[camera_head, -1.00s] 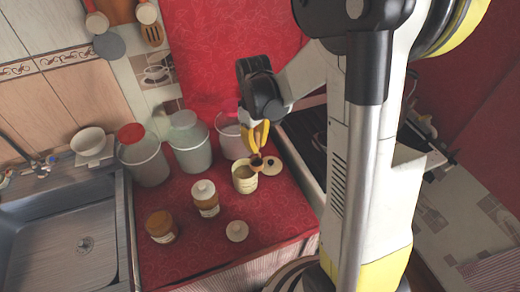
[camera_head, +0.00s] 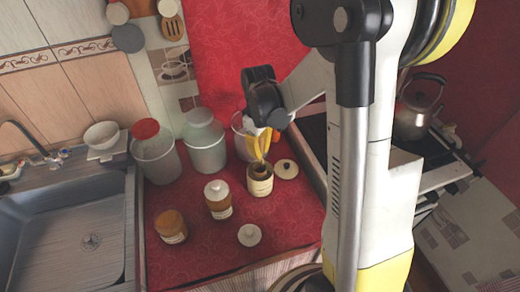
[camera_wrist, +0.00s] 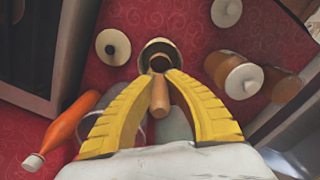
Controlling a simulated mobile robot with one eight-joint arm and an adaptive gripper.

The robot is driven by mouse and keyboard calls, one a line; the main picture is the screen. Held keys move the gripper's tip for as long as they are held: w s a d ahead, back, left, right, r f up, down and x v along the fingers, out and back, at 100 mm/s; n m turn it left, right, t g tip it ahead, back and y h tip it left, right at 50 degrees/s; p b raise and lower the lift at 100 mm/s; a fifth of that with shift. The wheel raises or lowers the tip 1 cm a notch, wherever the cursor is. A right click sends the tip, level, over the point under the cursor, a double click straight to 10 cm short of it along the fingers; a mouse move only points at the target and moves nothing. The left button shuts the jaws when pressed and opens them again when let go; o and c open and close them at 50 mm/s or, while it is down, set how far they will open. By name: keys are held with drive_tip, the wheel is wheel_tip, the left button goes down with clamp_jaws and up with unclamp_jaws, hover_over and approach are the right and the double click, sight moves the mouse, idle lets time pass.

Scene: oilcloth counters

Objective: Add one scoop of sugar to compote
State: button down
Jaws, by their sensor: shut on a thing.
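My gripper (camera_head: 259,147) has yellow fingers shut on a wooden scoop (camera_wrist: 159,98). The scoop points down, and its brown bowl (camera_head: 259,171) is at the mouth of an open cream jar with a label (camera_head: 261,187). In the wrist view the scoop's bowl overlaps the jar's opening (camera_wrist: 146,48); how deep it sits and whether it holds sugar cannot be told. The jar's contents are hidden. A whitish pail (camera_head: 240,124) stands behind the gripper, partly hidden. I cannot tell which vessel holds the compote.
A round cream lid (camera_head: 287,168) lies right of the jar. Two large jars (camera_head: 157,161) (camera_head: 205,150) stand behind. The sink (camera_head: 70,235) is left, the stove (camera_head: 318,145) right.

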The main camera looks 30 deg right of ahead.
sight(260, 142)
drive_tip(key=shift+f+b, duration=2.1)
drive_tip(key=shift+f, duration=0.7)
drive_tip(key=shift+r, duration=0.15)
wheel_tip(260, 142, up, 10)
drive_tip(key=p, duration=0.7)
drive_tip(key=shift+f, duration=0.2)
